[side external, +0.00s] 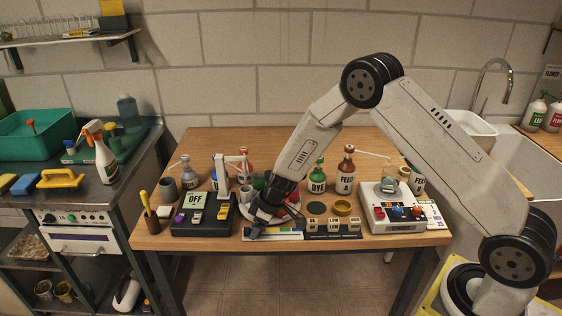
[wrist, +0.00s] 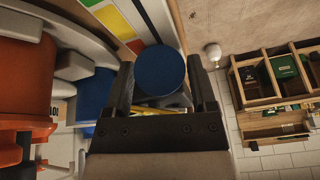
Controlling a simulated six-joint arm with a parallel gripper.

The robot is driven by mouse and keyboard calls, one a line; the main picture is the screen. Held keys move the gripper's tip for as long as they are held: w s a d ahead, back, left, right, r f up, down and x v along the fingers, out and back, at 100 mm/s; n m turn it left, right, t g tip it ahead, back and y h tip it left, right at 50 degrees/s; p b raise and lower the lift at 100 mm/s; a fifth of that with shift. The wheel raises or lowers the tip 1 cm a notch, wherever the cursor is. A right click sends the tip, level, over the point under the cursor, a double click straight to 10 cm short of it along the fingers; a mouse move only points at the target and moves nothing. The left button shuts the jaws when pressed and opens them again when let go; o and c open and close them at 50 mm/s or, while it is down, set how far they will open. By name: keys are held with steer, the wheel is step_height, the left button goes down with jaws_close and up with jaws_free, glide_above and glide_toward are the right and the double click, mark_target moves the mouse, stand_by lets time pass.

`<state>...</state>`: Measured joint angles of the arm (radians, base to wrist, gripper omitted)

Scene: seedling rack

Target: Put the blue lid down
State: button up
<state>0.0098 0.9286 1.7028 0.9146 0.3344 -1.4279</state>
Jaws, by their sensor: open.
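The blue lid (wrist: 160,70) is a round blue disc in the wrist view, seen between the two fingers of my gripper (wrist: 163,88). The fingers stand apart, one on each side of it. I cannot tell whether either finger touches it or exactly what it rests on. In the side view my gripper (side external: 256,222) is low at the front of the wooden table, by the left end of a colour-striped card (side external: 285,233). I cannot make out the lid there.
A black scale reading OFF (side external: 203,212) stands left of my gripper. A round tray (side external: 292,212) with small pots is partly hidden behind my arm. A dark disc (side external: 317,208), a yellow ring (side external: 342,207) and a white device (side external: 400,208) are to the right. Bottles stand behind.

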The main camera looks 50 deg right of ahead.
jaws_close()
steer(key=shift+r, duration=0.15)
steer(key=shift+r, duration=0.85)
steer(key=s+r, duration=1.1)
steer(key=s, duration=0.3)
steer(key=shift+d, duration=0.45)
